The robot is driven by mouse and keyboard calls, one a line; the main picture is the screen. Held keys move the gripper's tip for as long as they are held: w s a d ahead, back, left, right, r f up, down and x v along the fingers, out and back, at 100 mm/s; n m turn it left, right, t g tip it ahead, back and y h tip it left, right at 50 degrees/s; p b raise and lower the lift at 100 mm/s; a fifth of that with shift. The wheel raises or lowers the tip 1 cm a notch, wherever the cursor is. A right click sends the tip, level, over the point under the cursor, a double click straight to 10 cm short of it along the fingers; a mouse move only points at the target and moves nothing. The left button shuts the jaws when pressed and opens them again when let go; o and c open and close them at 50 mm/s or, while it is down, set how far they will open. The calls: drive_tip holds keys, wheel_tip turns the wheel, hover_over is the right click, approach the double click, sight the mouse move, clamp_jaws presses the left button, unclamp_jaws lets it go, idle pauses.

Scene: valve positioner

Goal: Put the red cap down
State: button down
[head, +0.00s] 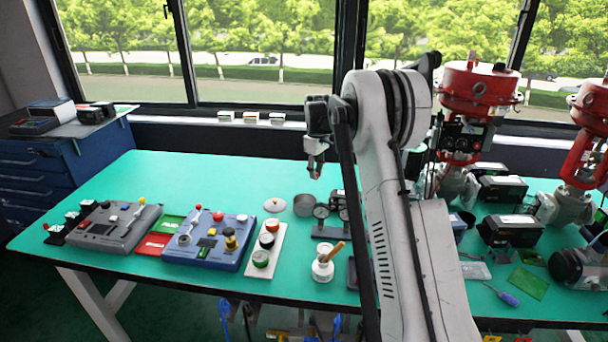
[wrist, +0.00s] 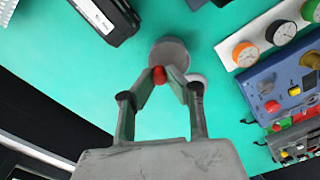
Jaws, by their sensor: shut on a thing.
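The red cap (wrist: 159,75) is small and rounded. It sits between the fingertips of my gripper (wrist: 161,77) in the wrist view. In the head view my gripper (head: 315,170) hangs above the green table, and a bit of the red cap (head: 315,175) shows at its tips. My gripper is shut on the cap and holds it clear of the table. In the wrist view a round grey dish (wrist: 172,52) lies behind the cap and fingertips; the same dish (head: 303,205) stands on the table in the head view.
A white round lid (head: 274,205) lies left of the dish. A white board (head: 280,240) with three gauges and a blue panel (head: 185,250) stand further left. Gauges on a dark stand (head: 322,230) are close to the right. The table's back left (head: 180,170) is clear.

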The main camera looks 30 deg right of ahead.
sight(304, 198)
drive_tip(key=shift+n, duration=0.8)
drive_tip(key=shift+w+a+f+b, duration=0.5)
drive_tip(key=shift+w+f+b, duration=0.1)
drive_tip(key=shift+f, duration=1.55)
drive_tip(key=shift+w+a+f+b, duration=0.5)
drive_tip(key=shift+f+b, duration=0.15)
drive_tip(key=shift+f, duration=1.45)
drive_tip(key=shift+w+a+f+b, duration=0.5)
drive_tip(key=shift+f+b, duration=0.1)
drive_tip(key=shift+f, duration=1.55)
drive_tip(key=c, duration=1.7)
unclamp_jaws()
drive_tip(key=shift+o, duration=0.2)
wheel_tip(304, 198, up, 7)
drive_tip(key=p, duration=0.2)
